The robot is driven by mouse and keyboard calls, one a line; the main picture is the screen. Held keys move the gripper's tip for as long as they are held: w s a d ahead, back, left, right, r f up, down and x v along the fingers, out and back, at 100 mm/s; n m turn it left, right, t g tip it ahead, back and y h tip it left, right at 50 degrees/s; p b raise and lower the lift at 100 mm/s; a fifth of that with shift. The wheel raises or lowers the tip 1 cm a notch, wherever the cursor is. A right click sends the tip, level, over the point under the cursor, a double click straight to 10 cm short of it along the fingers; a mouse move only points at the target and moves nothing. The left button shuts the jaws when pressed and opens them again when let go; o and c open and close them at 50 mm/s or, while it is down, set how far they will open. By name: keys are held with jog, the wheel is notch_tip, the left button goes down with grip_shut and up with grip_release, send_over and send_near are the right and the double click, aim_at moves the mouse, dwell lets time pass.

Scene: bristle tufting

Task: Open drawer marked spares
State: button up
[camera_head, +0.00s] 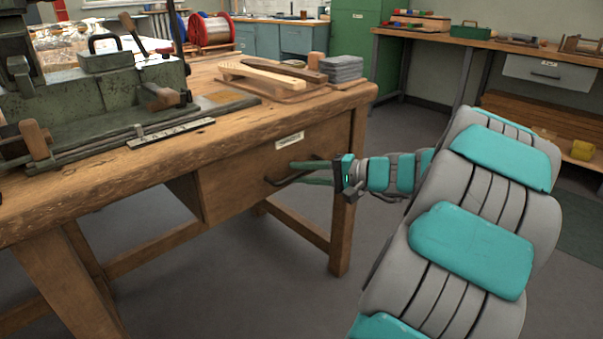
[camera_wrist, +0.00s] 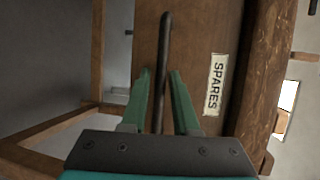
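The wooden drawer (camera_head: 235,181) sits under the workbench top and looks closed. Its label (camera_head: 289,140) is too small to read in the head view, but in the wrist view the label (camera_wrist: 215,85) reads SPARES. A dark bar handle (camera_head: 284,181) stands out from the drawer front. My gripper (camera_head: 292,172) is at the handle. In the wrist view the green fingers of my gripper (camera_wrist: 161,75) are apart, one on each side of the handle (camera_wrist: 163,50), with gaps showing beside it.
The wooden workbench (camera_head: 110,178) carries a green machine (camera_head: 105,90), wooden pieces (camera_head: 262,73) and a grey stack (camera_head: 342,68). A bench leg (camera_head: 343,215) stands right of the drawer. Another bench (camera_head: 480,42) with a grey drawer (camera_head: 548,73) is at the back right. Floor before the drawer is clear.

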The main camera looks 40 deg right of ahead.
jog(key=shift+w, duration=0.15)
jog(key=shift+c, duration=0.2)
grip_shut()
dwell(1.2)
